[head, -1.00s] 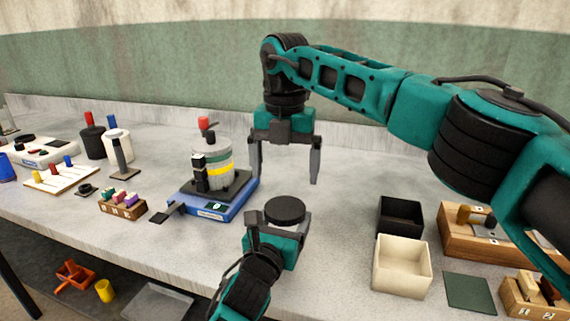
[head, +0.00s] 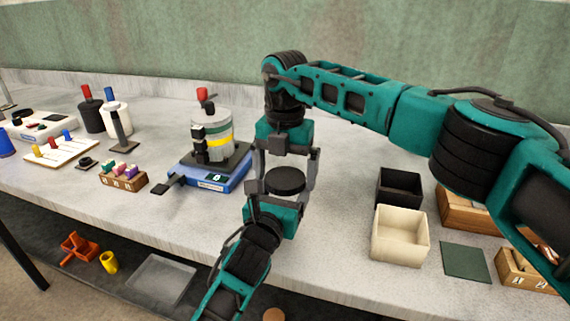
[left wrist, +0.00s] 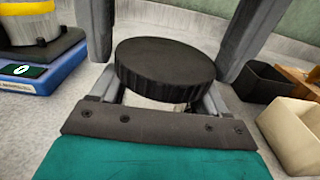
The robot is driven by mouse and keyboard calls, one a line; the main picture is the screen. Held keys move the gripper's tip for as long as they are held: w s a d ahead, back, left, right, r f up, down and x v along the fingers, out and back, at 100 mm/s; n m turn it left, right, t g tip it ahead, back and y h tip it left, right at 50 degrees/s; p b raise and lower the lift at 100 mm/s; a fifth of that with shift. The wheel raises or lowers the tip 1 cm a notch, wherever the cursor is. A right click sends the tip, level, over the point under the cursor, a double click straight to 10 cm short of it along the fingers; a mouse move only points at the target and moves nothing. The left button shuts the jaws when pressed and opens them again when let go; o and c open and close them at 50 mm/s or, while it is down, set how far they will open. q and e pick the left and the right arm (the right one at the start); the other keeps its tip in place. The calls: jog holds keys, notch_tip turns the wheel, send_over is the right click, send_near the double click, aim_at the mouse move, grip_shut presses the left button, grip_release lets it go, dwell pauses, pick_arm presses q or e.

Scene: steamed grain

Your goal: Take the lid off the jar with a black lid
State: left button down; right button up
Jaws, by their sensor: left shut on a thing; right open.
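The jar's round black lid (head: 284,180) shows at the middle of the head view and large in the left wrist view (left wrist: 165,68). A strip of the pale jar body (left wrist: 152,103) shows under it; the rest is hidden. The lid sits on the jar. My left gripper (head: 277,198) is shut on the jar below the lid, from the front. My right gripper (head: 288,168) points down from above. Its open fingers stand on either side of the lid; I cannot tell whether they touch it.
A blue scale (head: 212,180) with a banded container (head: 212,135) stands close to the left. A black box (head: 399,187) and a cream box (head: 399,235) stand to the right. The bench's front edge passes below my left gripper.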

jog(key=c, duration=1)
jog(key=n, duration=0.5)
jog(key=shift+n, duration=0.4)
jog(key=n, duration=0.4)
jog(key=o, duration=1)
jog(key=shift+r, duration=0.1)
